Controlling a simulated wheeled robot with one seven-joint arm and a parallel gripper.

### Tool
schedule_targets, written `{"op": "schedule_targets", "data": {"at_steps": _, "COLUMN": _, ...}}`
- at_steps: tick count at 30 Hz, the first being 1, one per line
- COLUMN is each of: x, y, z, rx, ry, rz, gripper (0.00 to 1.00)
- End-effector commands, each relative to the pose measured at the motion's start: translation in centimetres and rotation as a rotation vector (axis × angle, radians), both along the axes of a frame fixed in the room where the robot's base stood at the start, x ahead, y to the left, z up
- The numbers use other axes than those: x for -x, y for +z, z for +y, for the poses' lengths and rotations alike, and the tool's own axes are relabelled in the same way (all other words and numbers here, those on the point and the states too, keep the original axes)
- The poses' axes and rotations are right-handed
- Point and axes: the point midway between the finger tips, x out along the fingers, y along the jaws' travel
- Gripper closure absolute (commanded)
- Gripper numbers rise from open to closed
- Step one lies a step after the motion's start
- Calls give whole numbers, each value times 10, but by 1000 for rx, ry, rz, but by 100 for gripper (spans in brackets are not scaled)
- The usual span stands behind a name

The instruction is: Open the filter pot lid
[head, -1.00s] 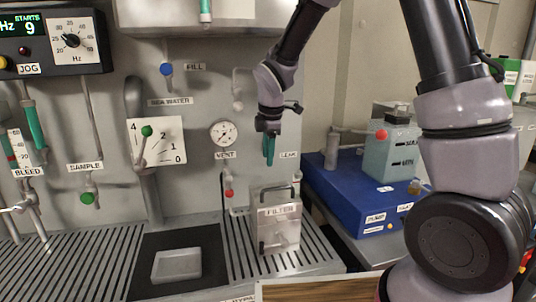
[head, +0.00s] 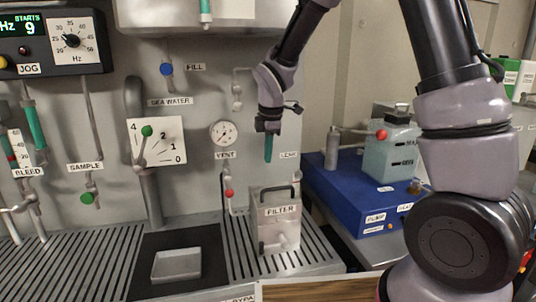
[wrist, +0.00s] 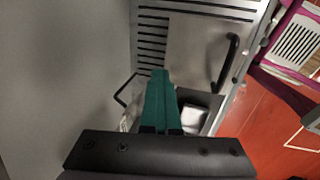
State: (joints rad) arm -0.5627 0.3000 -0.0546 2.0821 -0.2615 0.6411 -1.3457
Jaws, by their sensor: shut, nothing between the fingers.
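The filter pot (head: 279,228) is a grey metal box with a FILTER label. It stands on the slotted drain at the right end of the bench in the head view. A black arched handle (head: 281,189) shows at its top, and the lid looks down on the pot. My gripper (head: 268,160) has teal fingers pointing down, above the pot and apart from it. The fingers are shut with nothing between them; they also show in the wrist view (wrist: 160,75). There they hide part of what lies below, and I cannot tell the pot's parts clearly.
The grey wall panel carries a VENT gauge (head: 224,133) and a red-knobbed valve (head: 229,193) left of the pot. A shallow tray (head: 176,265) lies left on a black mat. A blue unit (head: 350,190) stands to the right. A black bar handle (wrist: 230,62) shows in the wrist view.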

Motion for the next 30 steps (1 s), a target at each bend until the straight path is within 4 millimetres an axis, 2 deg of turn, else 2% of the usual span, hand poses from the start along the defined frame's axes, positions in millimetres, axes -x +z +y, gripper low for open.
{"op": "schedule_targets", "data": {"at_steps": 26, "x": 0, "y": 0, "z": 0, "rx": 0, "ry": 0, "rz": 0, "gripper": 100}}
{"op": "schedule_targets", "data": {"at_steps": 30, "x": 0, "y": 0, "z": 0, "rx": 0, "ry": 0, "rz": 0, "gripper": 55}}
